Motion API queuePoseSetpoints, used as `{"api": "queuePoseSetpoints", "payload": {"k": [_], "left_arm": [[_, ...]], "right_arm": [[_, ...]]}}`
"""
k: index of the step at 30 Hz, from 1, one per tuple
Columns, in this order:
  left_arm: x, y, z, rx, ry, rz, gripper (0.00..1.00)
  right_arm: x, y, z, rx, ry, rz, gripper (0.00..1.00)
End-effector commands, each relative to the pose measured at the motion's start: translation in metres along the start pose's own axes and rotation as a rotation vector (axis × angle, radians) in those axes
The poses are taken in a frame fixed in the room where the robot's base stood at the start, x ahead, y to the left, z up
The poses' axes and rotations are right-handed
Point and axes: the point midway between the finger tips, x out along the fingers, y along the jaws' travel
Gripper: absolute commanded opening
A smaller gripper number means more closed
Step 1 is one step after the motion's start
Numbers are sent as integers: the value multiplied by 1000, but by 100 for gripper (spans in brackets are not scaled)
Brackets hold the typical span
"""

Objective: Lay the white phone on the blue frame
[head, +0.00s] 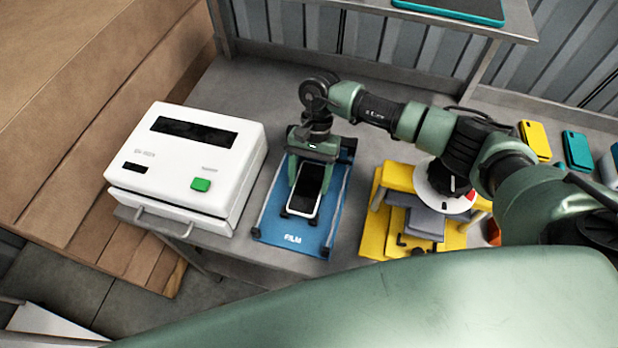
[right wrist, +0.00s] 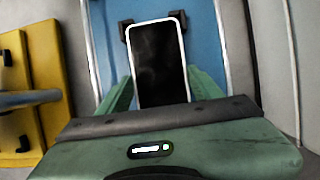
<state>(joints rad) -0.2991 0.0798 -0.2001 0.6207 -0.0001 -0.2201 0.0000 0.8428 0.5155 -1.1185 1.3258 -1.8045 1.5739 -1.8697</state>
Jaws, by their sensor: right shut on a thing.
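The white phone (head: 304,191) has a dark screen and a white edge. It lies over the blue frame (head: 329,220), which is marked FILM and sits on the grey table. My right gripper (head: 306,181) is above the frame, shut on the phone by its two long sides. In the right wrist view the phone (right wrist: 159,62) is between the green fingers (right wrist: 160,92), and dark corner holders of the blue frame (right wrist: 205,40) show near its far end. I cannot tell whether the phone touches the frame. My left gripper is not in view.
A white machine (head: 187,165) with a green button stands left of the frame. A yellow fixture (head: 372,240) with a grey part and a round dial stands to the right. Yellow (head: 535,141) and teal (head: 577,151) phone-like items lie at the far right. A shelf is behind.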

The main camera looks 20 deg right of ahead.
Motion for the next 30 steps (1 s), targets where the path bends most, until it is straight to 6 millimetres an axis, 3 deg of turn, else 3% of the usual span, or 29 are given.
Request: {"api": "queuePoseSetpoints", "payload": {"k": [5, 6, 8, 20, 30], "left_arm": [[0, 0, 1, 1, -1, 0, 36], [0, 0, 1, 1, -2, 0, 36], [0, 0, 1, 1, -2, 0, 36], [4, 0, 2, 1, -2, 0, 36], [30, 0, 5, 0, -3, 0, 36]], "right_arm": [[0, 0, 0, 0, 0, -1, 15], [0, 0, 0, 0, 0, -1, 73], [0, 0, 0, 0, 0, -1, 90], [-4, 0, -1, 0, 2, -1, 90], [-56, 0, -2, 0, 4, -3, 90]]}}
